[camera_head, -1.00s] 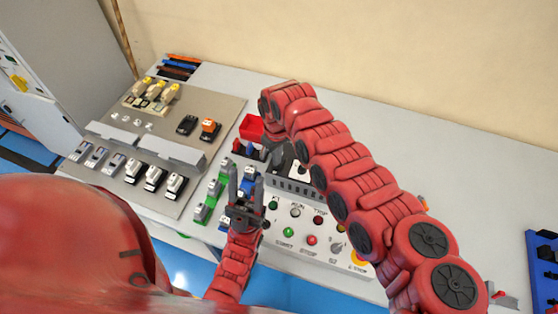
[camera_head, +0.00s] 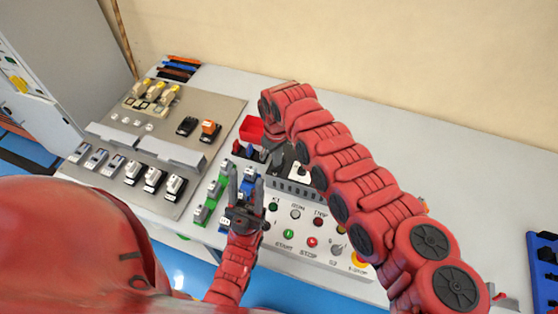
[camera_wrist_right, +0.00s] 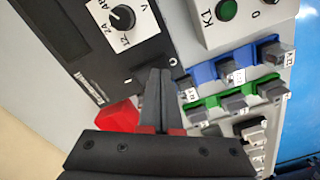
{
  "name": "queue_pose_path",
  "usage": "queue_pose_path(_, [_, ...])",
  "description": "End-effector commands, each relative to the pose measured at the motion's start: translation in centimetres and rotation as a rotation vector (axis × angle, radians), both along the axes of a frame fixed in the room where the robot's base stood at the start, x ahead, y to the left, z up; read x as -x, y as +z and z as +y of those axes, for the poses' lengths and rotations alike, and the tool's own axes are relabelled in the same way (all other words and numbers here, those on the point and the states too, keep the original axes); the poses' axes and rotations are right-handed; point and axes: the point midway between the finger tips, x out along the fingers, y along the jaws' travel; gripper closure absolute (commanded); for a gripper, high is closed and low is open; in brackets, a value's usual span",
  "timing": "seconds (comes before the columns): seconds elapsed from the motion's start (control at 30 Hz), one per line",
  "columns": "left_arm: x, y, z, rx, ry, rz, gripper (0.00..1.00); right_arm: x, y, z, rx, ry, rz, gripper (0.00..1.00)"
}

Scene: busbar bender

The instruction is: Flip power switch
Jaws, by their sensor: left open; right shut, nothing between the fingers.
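A black device with a rotary knob (camera_wrist_right: 122,18) fills the upper left of the right wrist view. In the head view this device (camera_head: 281,165) is partly hidden by my right arm. I cannot tell which control is the power switch. A control panel (camera_head: 296,229) carries lamps, START and STOP buttons and a selector. My right gripper (camera_wrist_right: 158,73) is shut and empty, its tips beside the device's edge. My left gripper (camera_head: 245,180) is open and empty, in front of the blue and green terminals, left of the panel.
Blue terminals (camera_wrist_right: 235,65) and green terminals (camera_wrist_right: 222,103) lie right of the right fingertips. A red bin (camera_head: 251,128) stands behind. A grey board (camera_head: 180,130) with breakers is at left. The table's right side is largely clear.

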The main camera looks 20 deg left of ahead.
Motion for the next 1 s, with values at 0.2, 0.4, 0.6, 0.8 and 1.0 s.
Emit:
queue_pose_path(0.2, [0.0,1.3,0.0,0.0,0.0,0.0,0.5,-0.1,2.3,0.0,0.001,-0.001,-0.001,1.0])
queue_pose_path(0.4, [0.0,2.2,0.0,0.0,0.0,0.0,0.5,-0.1,4.1,0.0,-0.001,0.0,-0.002,1.0])
queue_pose_path(0.6, [0.0,2.7,0.0,0.0,0.0,0.0,0.5,-0.1,5.7,0.0,-0.002,0.0,-0.002,1.0])
queue_pose_path(0.8, [0.0,2.7,0.0,0.0,0.0,0.0,0.5,0.0,5.9,0.0,0.0,0.0,0.0,1.0])
queue_pose_path(1.0, [0.0,2.7,0.0,0.0,0.0,0.0,0.5,0.0,5.9,0.0,0.0,0.0,0.0,1.0])
